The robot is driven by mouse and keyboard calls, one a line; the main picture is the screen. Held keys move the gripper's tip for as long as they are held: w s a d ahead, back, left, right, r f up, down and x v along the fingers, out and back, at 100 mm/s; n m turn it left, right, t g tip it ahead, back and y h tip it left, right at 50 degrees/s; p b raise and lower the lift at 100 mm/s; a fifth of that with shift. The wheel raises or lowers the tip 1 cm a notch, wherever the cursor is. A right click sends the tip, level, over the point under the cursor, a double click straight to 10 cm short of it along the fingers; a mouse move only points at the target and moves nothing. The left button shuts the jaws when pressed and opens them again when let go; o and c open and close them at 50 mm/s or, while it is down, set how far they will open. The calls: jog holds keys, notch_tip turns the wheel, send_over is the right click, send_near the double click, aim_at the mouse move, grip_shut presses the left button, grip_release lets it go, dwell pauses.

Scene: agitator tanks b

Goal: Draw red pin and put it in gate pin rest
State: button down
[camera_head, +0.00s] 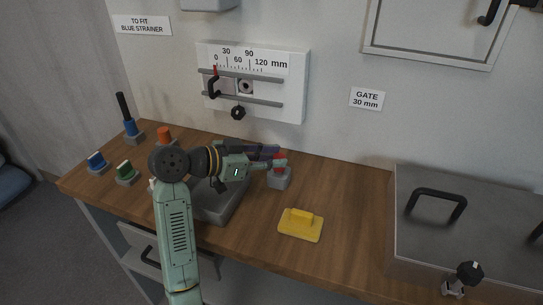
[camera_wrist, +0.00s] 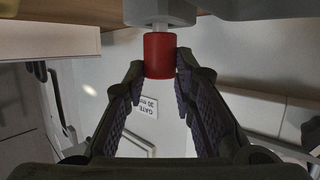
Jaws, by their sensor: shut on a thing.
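The red pin (camera_wrist: 160,55) has a round red head and a thin pale shaft. My gripper (camera_wrist: 160,68) is shut on the head, one finger on each side, in the wrist view. The shaft shows between the head and a grey block (camera_wrist: 190,10); how deep it sits there is hidden. In the head view the red pin (camera_head: 281,155) is at my gripper (camera_head: 280,162), right above the small grey block (camera_head: 279,180) on the bench. I cannot tell whether this block is the gate pin rest. The gate panel (camera_head: 295,90) has a scale and a black-handled slide on the wall.
Blue (camera_head: 96,159), green (camera_head: 125,170) and orange (camera_head: 165,134) tops stand at left. A metal lidded tank (camera_head: 480,225) is at right.

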jog(key=shift+f, duration=0.3)
jog(key=c, duration=1.2)
grip_release()
jog(key=shift+c, duration=0.2)
jog(key=shift+a, duration=0.1)
